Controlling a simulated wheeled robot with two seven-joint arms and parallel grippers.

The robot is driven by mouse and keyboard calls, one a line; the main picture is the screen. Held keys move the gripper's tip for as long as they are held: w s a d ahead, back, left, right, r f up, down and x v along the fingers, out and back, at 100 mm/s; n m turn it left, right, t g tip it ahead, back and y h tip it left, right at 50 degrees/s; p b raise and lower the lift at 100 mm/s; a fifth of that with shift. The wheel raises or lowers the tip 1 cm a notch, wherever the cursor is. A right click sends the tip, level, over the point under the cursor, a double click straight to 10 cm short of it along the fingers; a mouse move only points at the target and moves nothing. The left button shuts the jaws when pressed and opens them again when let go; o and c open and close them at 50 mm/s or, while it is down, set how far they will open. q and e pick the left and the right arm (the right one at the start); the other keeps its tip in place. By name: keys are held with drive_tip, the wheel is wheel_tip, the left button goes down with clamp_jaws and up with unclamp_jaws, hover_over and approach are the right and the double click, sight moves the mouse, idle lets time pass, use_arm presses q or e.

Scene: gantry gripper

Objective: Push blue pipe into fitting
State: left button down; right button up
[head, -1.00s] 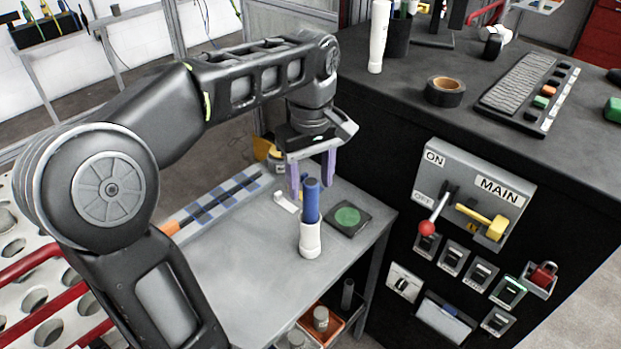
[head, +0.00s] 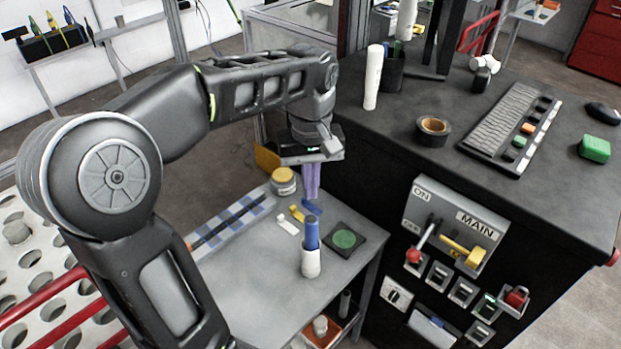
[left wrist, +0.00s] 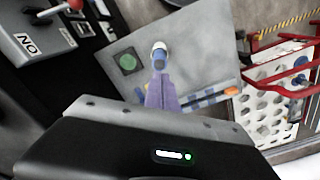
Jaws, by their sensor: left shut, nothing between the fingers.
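The blue pipe (head: 312,234) stands upright in the white fitting (head: 311,263) on the grey bench. Its blue part shows above the white rim; how deep it sits inside is hidden. My left gripper (head: 312,196) is shut and empty, pointing down above and behind the pipe in the head view. In the left wrist view the purple fingers (left wrist: 161,94) are together, and the blue pipe (left wrist: 159,62) shows just beyond their tips with the white fitting (left wrist: 160,46). I cannot tell whether the tips touch the pipe. My right gripper is not in view.
A black pad with a green disc (head: 344,239) lies right of the fitting. A yellow-lidded jar (head: 284,179) and a blue-marked strip (head: 228,223) lie behind and left. The black cabinet with the MAIN switch panel (head: 452,224) stands close on the right.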

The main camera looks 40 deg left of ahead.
sight(311, 219)
use_arm(q)
drive_tip(key=shift+f, duration=0.15)
drive_tip(key=shift+f, duration=0.9)
wheel_tip(311, 219, down, 2)
drive_tip(key=shift+f+b, duration=0.2)
drive_tip(key=shift+b, duration=0.6)
drive_tip(key=shift+f+b, duration=0.6)
drive_tip(key=shift+f, duration=0.25)
drive_tip(key=shift+f+b, duration=1.65)
drive_tip(key=shift+f, duration=0.5)
drive_tip(key=shift+r, duration=0.1)
drive_tip(key=shift+r+p, duration=1.3)
drive_tip(key=shift+r, duration=0.2)
